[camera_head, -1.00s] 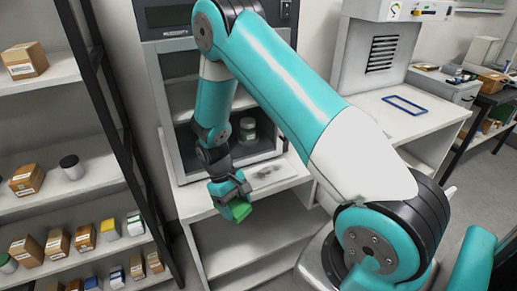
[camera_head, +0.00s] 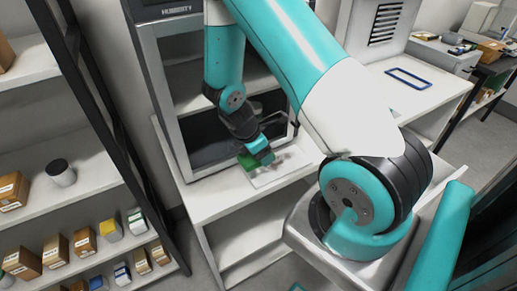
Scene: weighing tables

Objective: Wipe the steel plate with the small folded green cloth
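The small folded green cloth (camera_head: 246,162) is held in my gripper (camera_head: 257,155), and the fingers partly hide it. The cloth is low over the left part of the steel plate; I cannot tell whether it touches it. The steel plate (camera_head: 273,178) lies flat on the white table in front of the dark cabinet. Greyish and reddish smudges show on its right part. My gripper and the cloth hide the plate's far left part.
The white table (camera_head: 212,203) has free room left of the plate. The dark glass-fronted cabinet (camera_head: 172,95) stands close behind. A shelf rack (camera_head: 95,178) with small boxes and jars stands at the left. A blue frame (camera_head: 408,78) lies on another table at the right.

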